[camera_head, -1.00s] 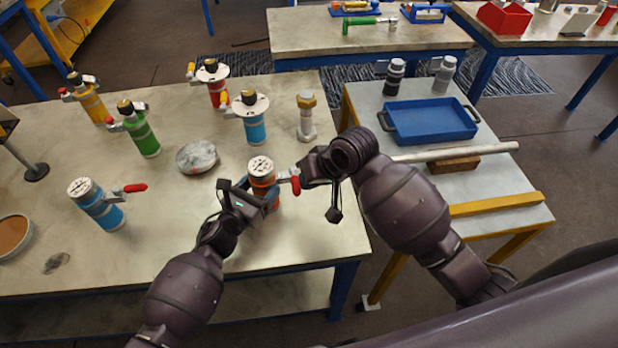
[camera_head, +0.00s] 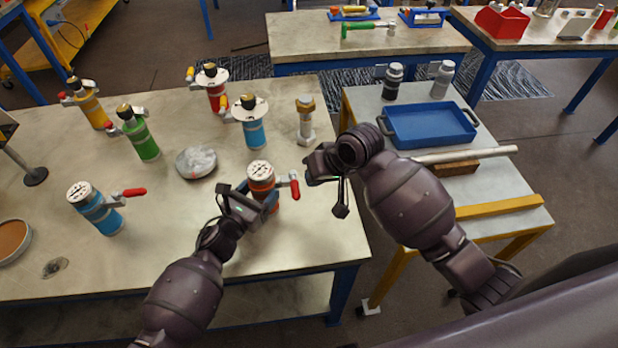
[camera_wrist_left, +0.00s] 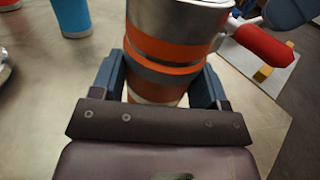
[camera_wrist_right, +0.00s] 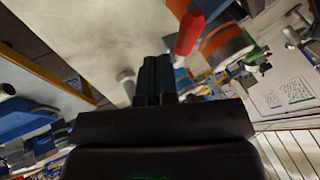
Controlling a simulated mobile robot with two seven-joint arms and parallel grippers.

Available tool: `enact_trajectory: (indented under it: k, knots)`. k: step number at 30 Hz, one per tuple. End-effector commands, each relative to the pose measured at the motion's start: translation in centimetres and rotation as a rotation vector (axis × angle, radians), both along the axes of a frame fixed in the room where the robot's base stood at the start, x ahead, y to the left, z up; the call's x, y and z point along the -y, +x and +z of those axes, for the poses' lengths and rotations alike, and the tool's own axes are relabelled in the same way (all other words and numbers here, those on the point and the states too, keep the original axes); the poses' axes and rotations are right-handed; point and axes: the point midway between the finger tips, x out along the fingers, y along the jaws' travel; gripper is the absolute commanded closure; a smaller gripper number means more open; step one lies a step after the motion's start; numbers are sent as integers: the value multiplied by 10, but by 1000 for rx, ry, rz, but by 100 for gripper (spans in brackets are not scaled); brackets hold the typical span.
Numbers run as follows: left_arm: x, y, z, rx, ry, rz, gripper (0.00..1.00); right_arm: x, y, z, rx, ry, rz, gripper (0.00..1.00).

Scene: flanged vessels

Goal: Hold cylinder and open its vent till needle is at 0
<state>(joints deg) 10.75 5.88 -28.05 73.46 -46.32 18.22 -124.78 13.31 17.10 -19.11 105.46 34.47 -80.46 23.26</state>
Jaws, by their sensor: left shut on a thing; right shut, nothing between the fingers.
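The orange-banded cylinder (camera_head: 262,173) stands upright on the near table, with a white dial on top. Its needle is too small to read. My left gripper (camera_head: 257,200) is shut around the cylinder's body; the left wrist view shows a finger on each side of the orange and grey bands (camera_wrist_left: 165,75). The red vent handle (camera_head: 295,187) sticks out on the cylinder's right side and also shows in the right wrist view (camera_wrist_right: 189,32). My right gripper (camera_head: 309,171) is shut and empty, just right of the handle; in the right wrist view its fingers (camera_wrist_right: 157,75) look apart from it.
A blue cylinder with a red handle (camera_head: 95,208) stands at the left. Several other flanged vessels, such as the green one (camera_head: 142,138), stand behind. A round grey dish (camera_head: 196,163) and a bolt-like piece (camera_head: 306,122) are nearby. A blue tray (camera_head: 432,125) lies right.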

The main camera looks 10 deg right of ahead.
Motion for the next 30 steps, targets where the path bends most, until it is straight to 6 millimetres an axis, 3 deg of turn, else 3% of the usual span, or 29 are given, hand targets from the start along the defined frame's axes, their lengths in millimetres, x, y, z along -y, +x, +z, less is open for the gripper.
enact_trajectory:
  k: [5,18,30]
  knots:
    - [0,0,0,0,0,1,76,31,-4,9,0,-4,-2,100]
    - [0,0,0,0,0,1,76,60,-34,77,1,-2,-1,100]
    - [0,0,0,0,0,0,76,66,-40,92,-1,-1,-1,100]
